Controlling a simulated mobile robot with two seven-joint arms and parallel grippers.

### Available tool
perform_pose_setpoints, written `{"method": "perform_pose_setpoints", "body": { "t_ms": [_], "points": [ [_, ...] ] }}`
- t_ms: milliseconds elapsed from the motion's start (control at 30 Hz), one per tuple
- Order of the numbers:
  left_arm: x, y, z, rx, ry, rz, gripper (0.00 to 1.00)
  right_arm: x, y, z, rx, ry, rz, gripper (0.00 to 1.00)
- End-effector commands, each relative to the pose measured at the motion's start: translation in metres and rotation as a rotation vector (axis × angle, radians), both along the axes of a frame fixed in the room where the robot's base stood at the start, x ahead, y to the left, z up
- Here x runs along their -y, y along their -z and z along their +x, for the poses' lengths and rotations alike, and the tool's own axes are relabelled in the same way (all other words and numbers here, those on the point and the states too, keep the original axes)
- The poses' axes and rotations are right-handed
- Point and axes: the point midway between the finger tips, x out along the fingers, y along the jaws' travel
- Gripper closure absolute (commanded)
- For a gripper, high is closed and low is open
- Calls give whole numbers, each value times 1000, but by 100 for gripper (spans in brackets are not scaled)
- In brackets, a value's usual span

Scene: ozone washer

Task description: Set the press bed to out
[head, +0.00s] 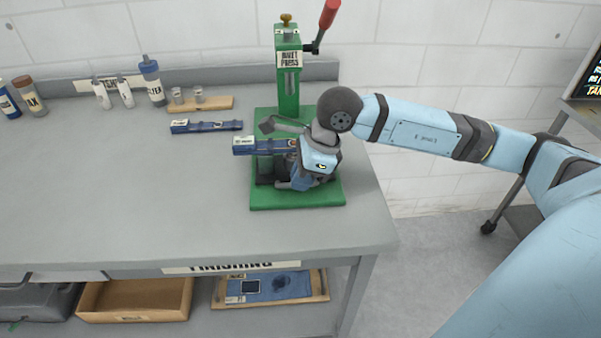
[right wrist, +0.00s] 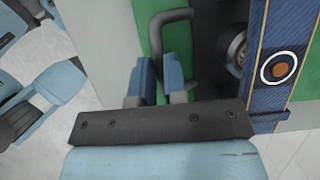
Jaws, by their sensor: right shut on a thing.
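The green rivet press (head: 287,85) stands at the back right of the bench, with a red-tipped lever (head: 329,14). Its green base plate (head: 262,198) carries the dark press bed (head: 265,170), partly hidden by my gripper. My right gripper (head: 304,186) is low over the front right of the base. In the right wrist view my right gripper (right wrist: 161,85) is shut on a dark looped handle (right wrist: 172,15) beside the dark bed (right wrist: 207,60). A blue strip (head: 258,147) lies across the bed; its orange and white round badge (right wrist: 280,68) shows up close. My left gripper is out of view.
Another blue strip (head: 205,126) lies left of the press. A wooden rack with small cups (head: 200,102) and several bottles (head: 152,80) stand at the back. The front and left of the grey bench (head: 120,200) are clear. A lower shelf holds a wooden box (head: 135,300).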

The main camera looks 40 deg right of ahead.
Motion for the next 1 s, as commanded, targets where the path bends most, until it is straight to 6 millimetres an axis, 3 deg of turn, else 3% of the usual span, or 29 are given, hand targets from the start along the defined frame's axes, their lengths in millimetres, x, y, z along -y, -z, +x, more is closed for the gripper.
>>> {"method": "perform_pose_setpoints", "body": {
  "t_ms": [167,200,300,667,1000],
  "points": [
    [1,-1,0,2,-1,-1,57,-2,2,-3,-9,-6,3,100],
    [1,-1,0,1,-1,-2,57,-2,2,-3,-10,-6,2,78],
    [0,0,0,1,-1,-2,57,-2,2,-3,-8,-6,3,62],
    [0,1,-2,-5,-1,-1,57,1,-6,-3,-3,-3,1,62],
    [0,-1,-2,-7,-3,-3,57,25,-71,-17,-2,-2,-1,62]
  ]
}}
